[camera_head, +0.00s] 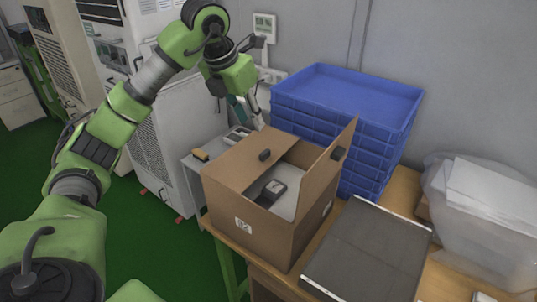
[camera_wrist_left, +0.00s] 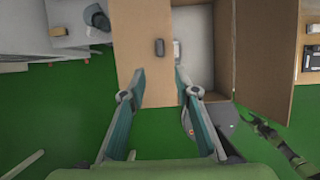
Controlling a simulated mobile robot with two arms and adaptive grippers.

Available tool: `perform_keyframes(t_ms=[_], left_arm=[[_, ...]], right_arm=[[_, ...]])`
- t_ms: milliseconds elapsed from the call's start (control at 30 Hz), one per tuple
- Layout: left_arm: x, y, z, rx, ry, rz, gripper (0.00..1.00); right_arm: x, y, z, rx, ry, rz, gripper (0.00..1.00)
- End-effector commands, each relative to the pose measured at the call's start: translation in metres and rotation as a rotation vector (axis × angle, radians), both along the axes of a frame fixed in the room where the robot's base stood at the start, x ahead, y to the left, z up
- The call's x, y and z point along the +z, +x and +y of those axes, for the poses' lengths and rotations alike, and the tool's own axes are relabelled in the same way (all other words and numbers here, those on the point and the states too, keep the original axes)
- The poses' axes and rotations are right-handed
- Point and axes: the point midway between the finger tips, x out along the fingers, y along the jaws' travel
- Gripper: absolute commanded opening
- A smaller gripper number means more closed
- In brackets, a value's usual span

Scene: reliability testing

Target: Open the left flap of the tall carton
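The brown tall carton (camera_head: 255,232) stands on the wooden table. Its left flap (camera_head: 238,162) lies roughly flat over the left part of the opening, with a small dark block (camera_head: 265,155) near its inner edge. The right flap (camera_head: 327,167) stands up and has a similar block. My left gripper (camera_head: 254,112) is above and behind the carton's far left corner. In the left wrist view, my left gripper (camera_wrist_left: 161,75) is open and empty, its fingers apart below the left flap (camera_wrist_left: 138,35) and its block (camera_wrist_left: 159,47).
A flat grey case (camera_head: 368,255) lies to the right, near a clear bin (camera_head: 485,220) of white things. A grey side table (camera_head: 197,163) with small items is at the left.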

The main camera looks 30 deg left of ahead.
Motion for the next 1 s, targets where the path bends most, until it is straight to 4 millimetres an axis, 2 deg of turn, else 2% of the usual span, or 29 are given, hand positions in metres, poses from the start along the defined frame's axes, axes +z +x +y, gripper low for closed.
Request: perform_keyframes(t_ms=[67,267,733,1000], left_arm=[[-0.007,0.0,0.0,0.0,0.0,0.0,0.29],[-0.023,0.007,-0.001,0.0,-0.001,0.004,0.29],[-0.109,0.042,-0.003,0.001,-0.001,0.004,0.29],[-0.13,0.052,-0.004,-0.001,-0.001,0.0,0.29]], right_arm=[[-0.006,-0.003,0.0,0.0,0.0,0.004,0.44],[0.0,-0.001,0.001,-0.001,0.001,0.002,0.44],[0.022,-0.001,0.001,-0.001,0.001,0.002,0.44],[0.026,0.0,0.001,0.0,0.001,0.0,0.44]])
